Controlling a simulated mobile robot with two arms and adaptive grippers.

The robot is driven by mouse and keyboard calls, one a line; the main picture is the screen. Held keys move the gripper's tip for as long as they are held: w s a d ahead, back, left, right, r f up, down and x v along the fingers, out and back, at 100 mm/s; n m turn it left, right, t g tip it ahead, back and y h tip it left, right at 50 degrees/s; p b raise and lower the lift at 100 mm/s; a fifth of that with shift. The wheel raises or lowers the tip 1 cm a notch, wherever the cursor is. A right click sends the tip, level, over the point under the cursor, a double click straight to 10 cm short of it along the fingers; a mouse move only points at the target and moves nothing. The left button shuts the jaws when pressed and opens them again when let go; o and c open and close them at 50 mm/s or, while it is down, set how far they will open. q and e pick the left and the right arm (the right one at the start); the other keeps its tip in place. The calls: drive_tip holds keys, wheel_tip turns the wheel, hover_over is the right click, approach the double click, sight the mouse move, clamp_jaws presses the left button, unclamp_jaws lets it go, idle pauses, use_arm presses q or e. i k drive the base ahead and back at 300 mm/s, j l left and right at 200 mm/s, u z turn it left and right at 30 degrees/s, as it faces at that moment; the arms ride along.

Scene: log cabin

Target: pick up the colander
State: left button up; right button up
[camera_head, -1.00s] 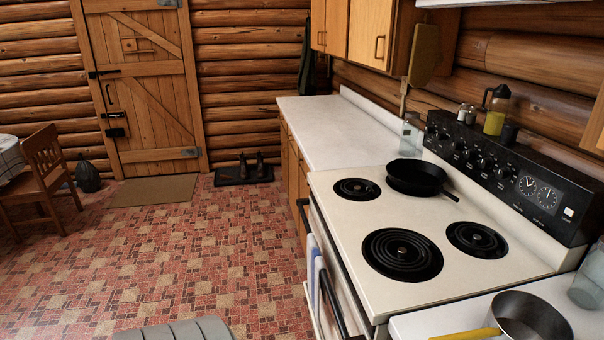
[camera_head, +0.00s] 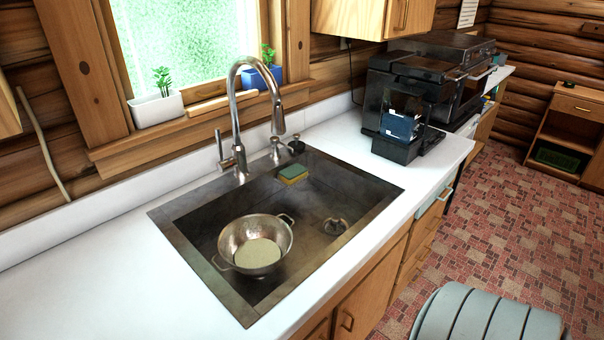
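The colander (camera_head: 240,232) is a metal bowl with two loop handles, sitting in the left part of the dark sink (camera_head: 310,215). Its handles point toward the upper right and the lower left. Something pale and round shows at its bottom; I cannot tell what it is. Neither of my grippers is in view.
A tall faucet (camera_head: 240,110) rises behind the sink. A sponge (camera_head: 293,174) lies at the sink's back edge and a drain piece (camera_head: 334,226) is in its right part. A coffee machine (camera_head: 405,105) stands to the right. The white counter (camera_head: 110,280) left of the sink is clear.

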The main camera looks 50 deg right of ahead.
sight(258, 257)
drive_tip(key=z, duration=1.15)
drive_tip(key=u, duration=1.5)
drive_tip(key=z, duration=1)
